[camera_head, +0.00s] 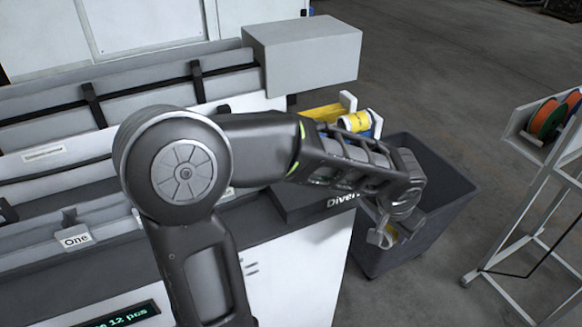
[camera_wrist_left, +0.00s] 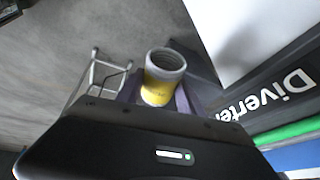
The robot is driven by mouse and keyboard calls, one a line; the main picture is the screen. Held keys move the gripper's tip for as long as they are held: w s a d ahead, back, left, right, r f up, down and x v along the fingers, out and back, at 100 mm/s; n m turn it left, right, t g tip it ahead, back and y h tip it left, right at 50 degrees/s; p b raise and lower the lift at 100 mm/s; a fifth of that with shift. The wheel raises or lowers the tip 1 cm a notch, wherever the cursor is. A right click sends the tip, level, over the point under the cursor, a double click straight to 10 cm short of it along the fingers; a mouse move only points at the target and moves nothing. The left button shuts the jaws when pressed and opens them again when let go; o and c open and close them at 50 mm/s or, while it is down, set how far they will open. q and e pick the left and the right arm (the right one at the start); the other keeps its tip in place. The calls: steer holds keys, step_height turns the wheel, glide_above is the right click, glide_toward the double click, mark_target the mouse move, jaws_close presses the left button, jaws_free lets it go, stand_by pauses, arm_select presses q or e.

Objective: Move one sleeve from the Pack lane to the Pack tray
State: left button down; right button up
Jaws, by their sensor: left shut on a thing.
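My left gripper (camera_head: 384,234) reaches past the machine's right end, above or in front of a dark grey bin. In the left wrist view it is shut on a sleeve (camera_wrist_left: 163,78) with a grey ribbed, open top and a yellow label. The sleeve sits between the two fingers; its lower end is hidden by the gripper body. In the head view the held sleeve is mostly hidden by my wrist. Another yellow sleeve (camera_head: 355,122) lies at the end of a yellow lane (camera_head: 322,112), behind my forearm. No label reading Pack shows, and I cannot identify the Pack tray. My right gripper is out of view.
The dark grey bin (camera_head: 449,190) stands on the floor at the machine's right end. The block lettered "Diverter" (camera_head: 300,205) lies under my forearm. A white rack (camera_head: 530,150) with orange and green spools stands at right. Open floor lies between.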

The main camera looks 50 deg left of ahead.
arm_select(q)
steer(key=w+d+f+b, duration=0.2)
steer(key=w+d+f, duration=0.2)
steer(key=f, duration=0.2)
steer(key=shift+w+f+n, duration=0.25)
steer(key=shift+w+n, duration=0.05)
steer(key=shift+w, duration=0.1)
steer(key=shift+d, duration=0.1)
